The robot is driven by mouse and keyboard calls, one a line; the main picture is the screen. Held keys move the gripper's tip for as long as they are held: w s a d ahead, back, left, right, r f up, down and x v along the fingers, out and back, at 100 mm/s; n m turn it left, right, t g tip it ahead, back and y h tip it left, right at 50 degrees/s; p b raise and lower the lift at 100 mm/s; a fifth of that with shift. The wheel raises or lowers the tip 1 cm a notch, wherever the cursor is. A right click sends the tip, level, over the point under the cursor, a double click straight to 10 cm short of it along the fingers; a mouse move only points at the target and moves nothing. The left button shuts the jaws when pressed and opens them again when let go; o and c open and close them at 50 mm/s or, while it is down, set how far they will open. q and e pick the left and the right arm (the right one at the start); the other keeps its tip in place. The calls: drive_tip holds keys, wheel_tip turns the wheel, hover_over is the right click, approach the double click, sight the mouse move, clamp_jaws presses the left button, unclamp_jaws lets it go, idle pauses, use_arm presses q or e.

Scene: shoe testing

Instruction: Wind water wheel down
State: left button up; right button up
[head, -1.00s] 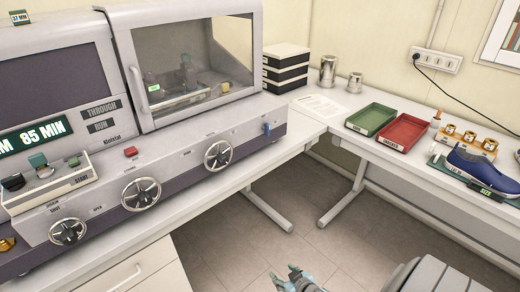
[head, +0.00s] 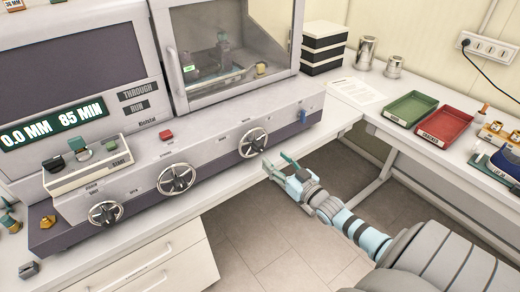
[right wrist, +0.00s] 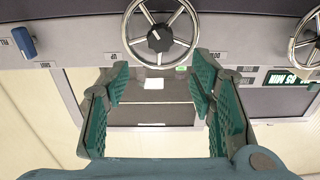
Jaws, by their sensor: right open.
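Three spoked handwheels sit on the machine's sloping front: a right one (head: 253,143), a middle one (head: 176,179) and a left one (head: 105,213). My right gripper (head: 278,168) is open and empty, just in front of and below the right wheel, apart from it. In the right wrist view, the open green-padded fingers (right wrist: 157,84) point toward this wheel (right wrist: 160,33), which has a black hub with a white mark. That view is upside down; small labels "UP" and "DOWN" flank the wheel. My left gripper is out of view.
A blue lever (head: 303,116) sits right of the right wheel. A display (head: 54,127) reads 0.0 MM and 85 MIN. A glass-fronted chamber (head: 225,45) stands above. Green (head: 410,108) and red (head: 443,124) trays lie on the right bench. Space before the wheels is clear.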

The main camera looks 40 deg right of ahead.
sight(260, 149)
drive_tip(key=w, duration=0.1)
drive_tip(key=w+b, duration=0.1)
drive_tip(key=w, duration=0.1)
drive_tip(key=shift+d+f, duration=0.1)
drive_tip(key=shift+f, duration=0.3)
drive_tip(key=w, duration=0.5)
drive_tip(key=shift+w+f, duration=0.1)
drive_tip(key=shift+w, duration=0.55)
drive_tip(key=shift+s+r, duration=0.2)
drive_tip(key=shift+s, duration=0.05)
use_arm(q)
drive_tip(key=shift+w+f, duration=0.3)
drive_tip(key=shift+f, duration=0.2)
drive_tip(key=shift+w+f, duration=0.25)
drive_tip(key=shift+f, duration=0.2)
use_arm(e)
drive_tip(key=shift+w, duration=0.1)
drive_tip(key=c, duration=1.2)
